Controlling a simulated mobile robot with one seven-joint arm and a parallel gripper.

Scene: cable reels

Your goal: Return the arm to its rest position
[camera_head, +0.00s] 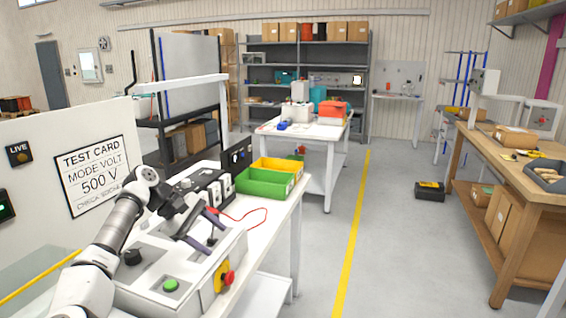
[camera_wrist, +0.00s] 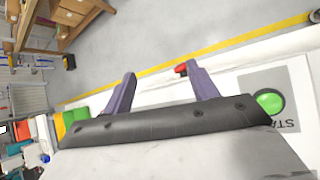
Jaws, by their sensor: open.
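My arm reaches in from the lower left of the head view. My gripper (camera_head: 212,228) is above the white and grey test console (camera_head: 150,290). Its two purple fingers are spread apart with nothing between them. In the wrist view my gripper (camera_wrist: 165,82) also shows open and empty, with the floor and the console edge beyond it. The console carries a green button (camera_head: 170,285), which shows in the wrist view marked START (camera_wrist: 268,102). A red emergency knob (camera_head: 228,279) sits on the console's right side. Whether my fingers touch the console is hard to tell.
A test card panel (camera_head: 92,176) stands behind my arm on the left. Green (camera_head: 265,183) and yellow (camera_head: 278,166) bins sit at the bench's far end, near a red wire (camera_head: 255,222). Open floor lies right of the bench, with a yellow line (camera_head: 350,255). A wooden workbench (camera_head: 520,175) stands right.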

